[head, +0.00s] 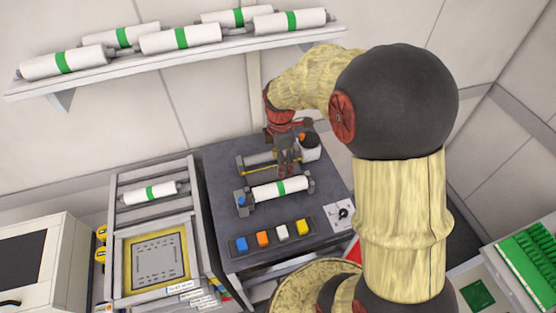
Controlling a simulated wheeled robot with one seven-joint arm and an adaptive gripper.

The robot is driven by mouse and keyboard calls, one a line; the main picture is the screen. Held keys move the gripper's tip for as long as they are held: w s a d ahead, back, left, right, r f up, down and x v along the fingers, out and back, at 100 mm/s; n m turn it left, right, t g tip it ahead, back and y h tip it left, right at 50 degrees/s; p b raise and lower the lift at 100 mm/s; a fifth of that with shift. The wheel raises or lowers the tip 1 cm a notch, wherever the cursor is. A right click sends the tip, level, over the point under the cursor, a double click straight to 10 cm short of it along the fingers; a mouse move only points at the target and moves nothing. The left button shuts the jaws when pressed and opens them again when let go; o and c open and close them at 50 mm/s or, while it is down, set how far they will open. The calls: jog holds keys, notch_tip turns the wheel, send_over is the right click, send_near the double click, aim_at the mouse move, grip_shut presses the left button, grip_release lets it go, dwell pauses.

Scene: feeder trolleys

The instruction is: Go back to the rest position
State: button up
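My arm reaches across the right half of the head view, bent at the dark elbow, with its lower part coming down over the dark grey table (225,172). My gripper (287,168) points downward above the table, just behind a white roll with a green band (265,192). The roll lies in a grey holder (241,203). At this size I cannot tell whether the fingers touch the roll, or whether they are open or shut.
A wall shelf (190,60) with several white green-banded rolls is above. A white jar (309,150) stands right beside my gripper. Coloured blocks (263,238) sit in front. A trolley (118,222) with another roll (150,193) is left. Green boards (530,255) are at right.

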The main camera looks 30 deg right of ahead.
jog(key=s+a+f+m+t+b, duration=0.2)
jog(key=s+a+m+b, duration=0.2)
jog(key=s+m+b, duration=0.4)
jog(key=s+a+f+m+t+b, duration=0.3)
jog(key=s+a+m+b, duration=0.2)
jog(key=b, duration=1.2)
jog(key=s+m, duration=0.2)
jog(key=s, duration=0.2)
jog(key=shift+s+a+m+t, duration=0.25)
jog(key=shift+m+t, duration=0.05)
jog(key=shift+m, duration=0.1)
jog(key=shift+c, duration=0.6)
